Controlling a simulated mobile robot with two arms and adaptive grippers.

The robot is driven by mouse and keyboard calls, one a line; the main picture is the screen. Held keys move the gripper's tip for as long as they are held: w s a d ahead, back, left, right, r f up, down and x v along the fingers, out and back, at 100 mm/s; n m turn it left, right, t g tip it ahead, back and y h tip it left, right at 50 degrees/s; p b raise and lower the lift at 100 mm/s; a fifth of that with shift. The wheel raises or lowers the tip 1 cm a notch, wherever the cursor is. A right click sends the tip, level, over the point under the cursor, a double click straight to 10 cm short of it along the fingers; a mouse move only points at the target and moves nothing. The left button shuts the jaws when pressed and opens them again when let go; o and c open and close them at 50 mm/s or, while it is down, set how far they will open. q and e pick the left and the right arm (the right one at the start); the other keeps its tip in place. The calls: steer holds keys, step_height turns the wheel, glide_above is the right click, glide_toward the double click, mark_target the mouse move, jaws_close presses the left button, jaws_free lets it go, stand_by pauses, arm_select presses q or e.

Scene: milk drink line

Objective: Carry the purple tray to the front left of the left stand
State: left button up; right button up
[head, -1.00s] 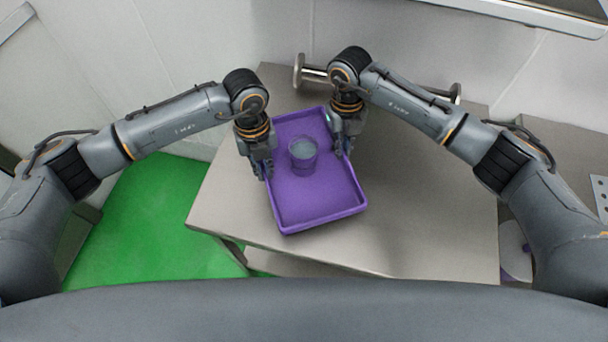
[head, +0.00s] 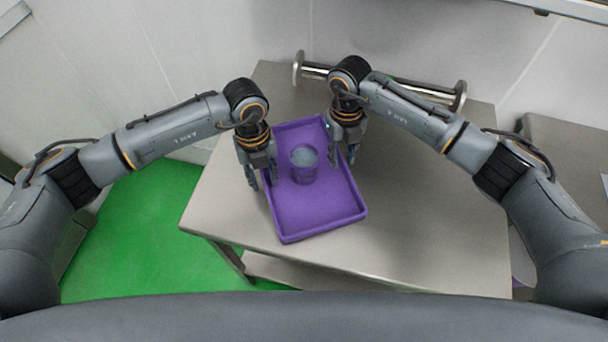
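The purple tray (head: 318,220) lies on the steel table, turned slightly, with its long sides running away from me. A clear purple-tinted cup (head: 304,164) stands upright in its far half. My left gripper (head: 262,180) is at the tray's left rim, its fingers spread with one on each side of the rim. My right gripper (head: 343,156) is at the tray's right rim near the far end, its fingers also apart. The exact contact of the fingertips with the rim is too small to tell. The steel table (head: 430,220) appears to be the stand.
The table top is bare to the right of the tray and in a strip to its left. A metal rail (head: 385,80) runs along the back edge by the wall. Green floor (head: 140,235) shows at left. Another steel surface (head: 570,145) stands at right.

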arm_select(q)
steer(key=shift+r, duration=0.1)
arm_select(e)
steer(key=shift+w+r, duration=0.1)
steer(key=shift+r, duration=0.25)
arm_select(q)
step_height(320, 180, up, 12)
steer(key=w, duration=0.1)
steer(key=shift+w+a, duration=0.2)
steer(key=shift+a, duration=0.05)
arm_select(e)
step_height(320, 180, up, 11)
steer(key=w, duration=0.1)
steer(key=shift+a, duration=0.25)
arm_select(q)
steer(key=shift+f, duration=0.2)
arm_select(e)
steer(key=shift+w, duration=0.1)
